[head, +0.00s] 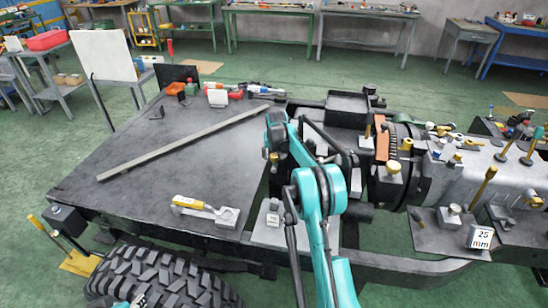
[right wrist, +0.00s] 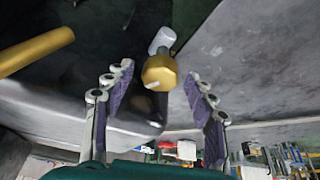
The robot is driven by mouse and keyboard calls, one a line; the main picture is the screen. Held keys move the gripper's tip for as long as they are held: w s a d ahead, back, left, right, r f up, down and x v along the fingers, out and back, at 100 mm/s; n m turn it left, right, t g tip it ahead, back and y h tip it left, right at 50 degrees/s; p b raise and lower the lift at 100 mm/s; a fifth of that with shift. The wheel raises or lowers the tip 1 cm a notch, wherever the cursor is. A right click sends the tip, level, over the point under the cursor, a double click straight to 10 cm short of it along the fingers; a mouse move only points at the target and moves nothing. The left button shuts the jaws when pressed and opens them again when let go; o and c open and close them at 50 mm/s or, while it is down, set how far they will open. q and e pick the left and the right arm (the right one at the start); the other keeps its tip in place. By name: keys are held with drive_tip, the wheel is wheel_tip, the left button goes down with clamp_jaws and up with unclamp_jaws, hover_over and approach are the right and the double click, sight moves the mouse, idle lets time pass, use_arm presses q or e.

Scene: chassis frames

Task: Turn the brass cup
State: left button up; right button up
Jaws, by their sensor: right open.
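A brass cup (right wrist: 160,72), with faceted sides and a small pale pin on its face, shows in the right wrist view. A pale cylinder (right wrist: 162,40) lies just beyond it. My right gripper (right wrist: 160,85) is open, its two purple-padded fingers standing apart on either side of the cup's line, with visible gaps to both. In the head view my right gripper (head: 273,153) is small and partly hidden by my teal arm, near the inner edge of the dark plate. The cup cannot be made out surely there.
A dark plate (head: 140,135) carries a long grey bar (head: 185,145) and a yellow-handled tool (head: 200,207). A brass rod (right wrist: 35,50) lies left of the cup in the wrist view. A large tyre (head: 160,278) stands in front. Machinery crowds the right.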

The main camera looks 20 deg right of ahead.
drive_tip(key=c, duration=1.2)
drive_tip(key=shift+o, duration=0.2)
drive_tip(key=shift+m, duration=0.3)
drive_tip(key=m+h+p, duration=0.1)
drive_tip(key=m+p, duration=0.1)
drive_tip(key=m, duration=0.1)
drive_tip(key=shift+w+a+g, duration=0.1)
drive_tip(key=shift+a+g, duration=0.05)
drive_tip(key=shift+g, duration=0.25)
drive_tip(key=shift+m+g+h+p, duration=0.5)
drive_tip(key=shift+m+h+p, duration=0.3)
drive_tip(key=shift+m, duration=1.2)
